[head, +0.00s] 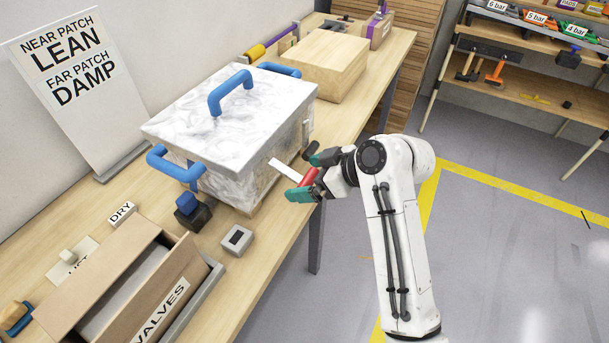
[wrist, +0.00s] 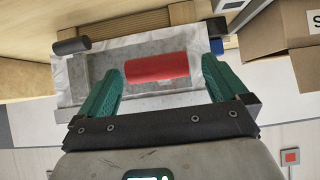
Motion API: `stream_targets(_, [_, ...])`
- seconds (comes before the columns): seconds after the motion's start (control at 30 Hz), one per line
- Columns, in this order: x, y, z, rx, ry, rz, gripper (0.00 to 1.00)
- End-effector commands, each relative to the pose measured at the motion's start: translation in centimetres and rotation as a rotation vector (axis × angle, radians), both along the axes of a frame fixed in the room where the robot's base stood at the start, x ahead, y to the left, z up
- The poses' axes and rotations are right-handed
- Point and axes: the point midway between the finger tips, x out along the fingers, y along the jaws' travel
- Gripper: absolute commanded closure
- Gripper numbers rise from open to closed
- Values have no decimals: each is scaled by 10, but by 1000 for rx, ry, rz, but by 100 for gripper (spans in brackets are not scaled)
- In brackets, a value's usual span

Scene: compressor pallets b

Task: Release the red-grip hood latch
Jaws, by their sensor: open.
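The hood (head: 230,130) is a grey-white marbled box with blue handles, standing on the bench. A pale strap (head: 284,168) sticks out from its near right side, with the red grip (head: 309,177) of the latch at its outer end. In the wrist view the red grip (wrist: 157,68) lies crosswise in front of the marbled side. My gripper (head: 312,176) is open, with one teal finger on each side of the red grip. In the wrist view my gripper (wrist: 161,84) shows a finger near each end of the grip; I cannot tell whether they touch it.
A dark cylinder (wrist: 71,46) sticks out beside the latch. A small grey box (head: 237,240) and a VALVES drawer box (head: 120,285) stand on the bench at the near left. A wooden box (head: 325,65) stands behind the hood. The floor right of my arm is clear.

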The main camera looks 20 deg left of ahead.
Motion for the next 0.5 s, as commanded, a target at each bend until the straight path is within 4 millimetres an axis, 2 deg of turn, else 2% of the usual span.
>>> stream_targets(0.3, [-3,-45,37,2,-8,2,0])
stream_targets(0.5, [-6,-65,55,4,-7,5,0])
